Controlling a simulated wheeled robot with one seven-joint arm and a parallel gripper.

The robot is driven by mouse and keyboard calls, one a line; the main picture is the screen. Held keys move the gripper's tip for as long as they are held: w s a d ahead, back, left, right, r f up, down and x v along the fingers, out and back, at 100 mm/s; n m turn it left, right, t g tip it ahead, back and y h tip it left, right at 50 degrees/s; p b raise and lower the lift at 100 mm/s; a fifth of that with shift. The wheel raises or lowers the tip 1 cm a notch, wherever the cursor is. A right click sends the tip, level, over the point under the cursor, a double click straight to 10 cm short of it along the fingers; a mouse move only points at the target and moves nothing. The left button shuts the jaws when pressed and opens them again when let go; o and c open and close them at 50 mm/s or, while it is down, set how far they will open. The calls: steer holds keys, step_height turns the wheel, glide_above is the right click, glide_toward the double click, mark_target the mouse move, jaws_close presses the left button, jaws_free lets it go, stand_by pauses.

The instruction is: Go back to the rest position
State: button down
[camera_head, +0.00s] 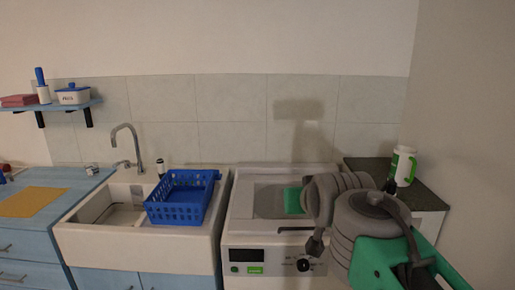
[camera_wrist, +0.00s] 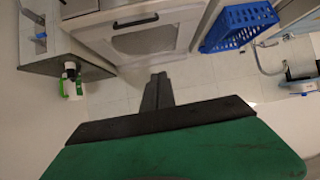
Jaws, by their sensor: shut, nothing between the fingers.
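My gripper (camera_wrist: 158,90) shows in the wrist view as two dark fingers lying together in front of a green body. It is shut with nothing between the fingers. The wrist view is upside down, with the white appliance (camera_wrist: 145,38) beyond the fingertips. In the head view my grey and green arm is folded at the lower right, in front of the same appliance (camera_head: 245,225). I cannot clearly pick out the fingertips there.
A blue basket (camera_head: 180,197) sits on the white sink (camera_head: 140,245), left of the appliance. A white and green container (camera_head: 404,165) stands on the dark counter (camera_head: 370,168) at right, near the side wall. A shelf (camera_head: 60,107) hangs at far left.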

steer(key=s+f+g, duration=0.3)
steer(key=s+f, duration=0.3)
steer(key=f, duration=0.3)
steer(key=s+f+g, duration=0.4)
steer(key=s+f, duration=0.2)
steer(key=f, duration=0.3)
steer(key=s+d+f+g+p, duration=0.1)
steer(key=s+d+f+p, duration=0.2)
steer(key=s+d+f, duration=0.1)
steer(key=shift+s+d+m+h+p, duration=0.3)
steer(key=shift+s+d, duration=0.3)
steer(key=shift+s, duration=0.35)
steer(key=c, duration=2.1)
jaws_free()
steer(key=shift+r, duration=0.1)
steer(key=shift+c, duration=0.2)
